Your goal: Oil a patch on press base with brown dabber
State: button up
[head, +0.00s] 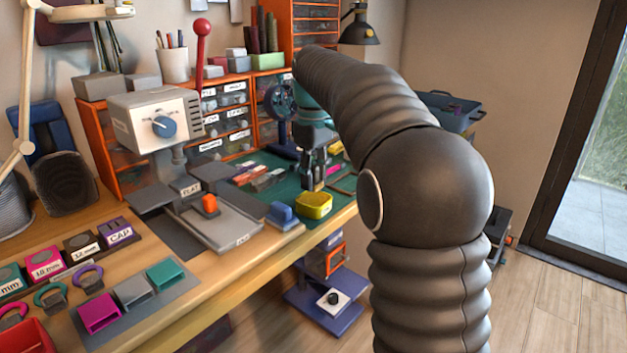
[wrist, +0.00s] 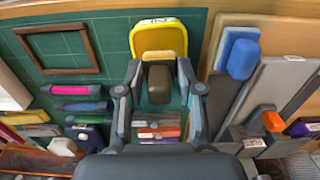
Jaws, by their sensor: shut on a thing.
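My gripper (wrist: 160,80) is shut on the brown dabber (wrist: 158,86), which sits between its two fingers in the wrist view. In the head view my gripper (head: 314,178) hangs over the green mat, just behind the yellow tray (head: 315,207). That tray (wrist: 158,38) lies just beyond the dabber in the wrist view. Whether the dabber touches anything is unclear. The press (head: 160,125) has a dial and a red-knobbed lever. A flat grey plate (head: 238,226), seemingly the press base, lies in front of it with an orange dabber (head: 209,203) on it.
A blue dabber (head: 283,213) stands between the plate and the yellow tray. Small coloured blocks (head: 258,178) lie on the green mat (wrist: 115,55). Orange drawer units (head: 225,120) stand behind.

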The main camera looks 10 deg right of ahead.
aim_at(314, 165)
jog(key=shift+r, duration=2.1)
